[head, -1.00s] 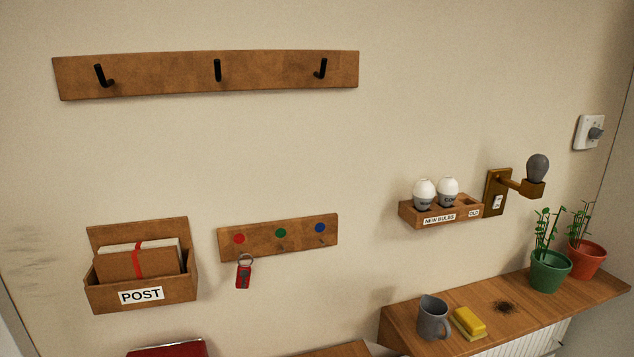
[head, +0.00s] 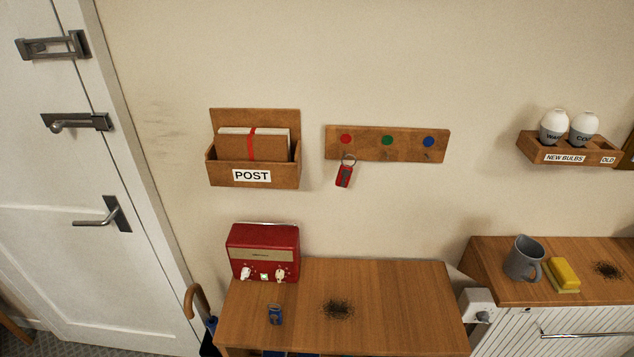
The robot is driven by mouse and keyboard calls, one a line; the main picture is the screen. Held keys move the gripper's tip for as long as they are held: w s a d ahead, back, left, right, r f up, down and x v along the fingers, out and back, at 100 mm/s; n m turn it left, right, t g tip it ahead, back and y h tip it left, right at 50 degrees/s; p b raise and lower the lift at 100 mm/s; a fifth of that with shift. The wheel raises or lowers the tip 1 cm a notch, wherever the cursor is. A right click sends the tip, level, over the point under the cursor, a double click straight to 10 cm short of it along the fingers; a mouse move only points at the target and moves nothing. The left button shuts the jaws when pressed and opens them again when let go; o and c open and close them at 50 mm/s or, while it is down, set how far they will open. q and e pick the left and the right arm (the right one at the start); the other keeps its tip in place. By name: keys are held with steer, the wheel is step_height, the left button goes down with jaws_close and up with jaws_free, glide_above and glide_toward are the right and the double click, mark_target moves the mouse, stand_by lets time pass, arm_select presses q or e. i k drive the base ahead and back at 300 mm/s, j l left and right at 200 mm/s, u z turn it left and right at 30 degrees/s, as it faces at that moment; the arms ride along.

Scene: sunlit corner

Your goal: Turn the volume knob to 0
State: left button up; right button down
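A red radio (head: 263,250) stands at the back left of a wooden table, against the wall. Its front has a pale panel, a pale knob (head: 246,273) at the left, a small greenish-white part in the middle and another pale knob (head: 280,275) at the right. Which knob is for volume, and where each one points, is too small to tell. Neither of my grippers is in the head view.
The wooden table (head: 400,300) bears a small blue object (head: 275,314) and a dark patch (head: 338,308). An umbrella handle (head: 191,298) stands left of it. A white door (head: 50,230) is at left.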

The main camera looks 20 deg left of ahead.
mark_target(246, 271)
steer(key=u, duration=1.2)
